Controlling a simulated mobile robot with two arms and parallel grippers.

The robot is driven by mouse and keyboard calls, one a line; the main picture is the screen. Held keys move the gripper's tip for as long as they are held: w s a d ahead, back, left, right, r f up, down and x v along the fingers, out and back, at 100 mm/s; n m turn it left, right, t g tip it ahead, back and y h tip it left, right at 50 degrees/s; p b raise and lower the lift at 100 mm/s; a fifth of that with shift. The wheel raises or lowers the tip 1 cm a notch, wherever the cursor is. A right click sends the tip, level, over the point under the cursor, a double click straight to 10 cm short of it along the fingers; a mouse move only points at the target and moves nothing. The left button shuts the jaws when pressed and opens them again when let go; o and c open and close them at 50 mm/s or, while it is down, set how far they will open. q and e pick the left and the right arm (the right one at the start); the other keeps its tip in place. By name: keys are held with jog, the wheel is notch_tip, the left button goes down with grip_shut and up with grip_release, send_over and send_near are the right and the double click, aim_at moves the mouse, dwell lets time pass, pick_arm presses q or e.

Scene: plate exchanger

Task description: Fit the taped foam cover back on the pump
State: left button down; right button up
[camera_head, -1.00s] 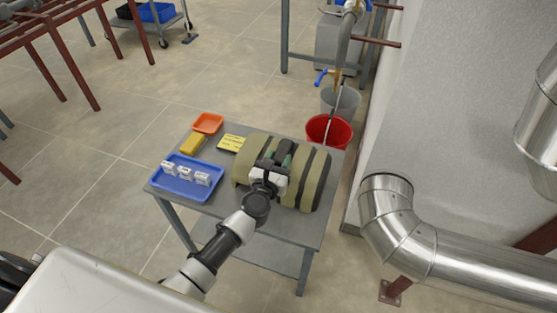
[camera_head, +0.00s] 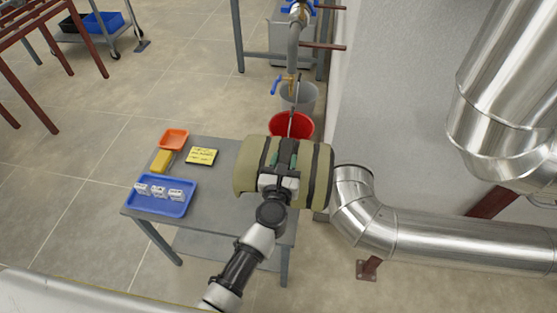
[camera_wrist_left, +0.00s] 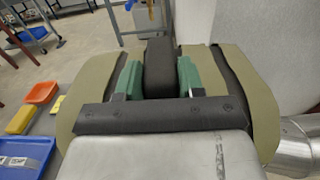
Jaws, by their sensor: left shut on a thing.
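The foam cover (camera_head: 247,171) is a rounded olive-green shell with black tape bands. It hangs above the right side of the grey table, its right end past the table's edge in the head view. My left gripper (camera_head: 281,160) is shut on the black handle on top of it. In the left wrist view the green finger pads stand on both sides of the handle (camera_wrist_left: 159,66), and the cover (camera_wrist_left: 95,84) spreads out below. The cover's underside is hidden. I cannot make out the pump. My right gripper is not in view.
The grey table (camera_head: 215,211) carries a blue tray (camera_head: 174,208) with small white boxes, an orange tray (camera_head: 173,139), a yellow block (camera_head: 161,161) and a yellow note (camera_head: 201,156). A red bucket (camera_head: 303,128) stands behind. Shiny pipes (camera_head: 430,237) lie close on the right.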

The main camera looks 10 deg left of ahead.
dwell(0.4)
pick_arm(q)
jog(key=s+a+r+p, duration=0.1)
jog(key=s+a+r, duration=0.5)
jog(key=s, duration=0.2)
jog(key=s+a+r+p, duration=0.1)
jog(key=s+a+r, duration=0.5)
jog(key=s, duration=0.3)
jog(key=shift+s+a+y+p, duration=0.2)
jog(key=shift+a+y+p, duration=0.1)
jog(key=shift+a, duration=0.3)
jog(key=shift+r, duration=0.1)
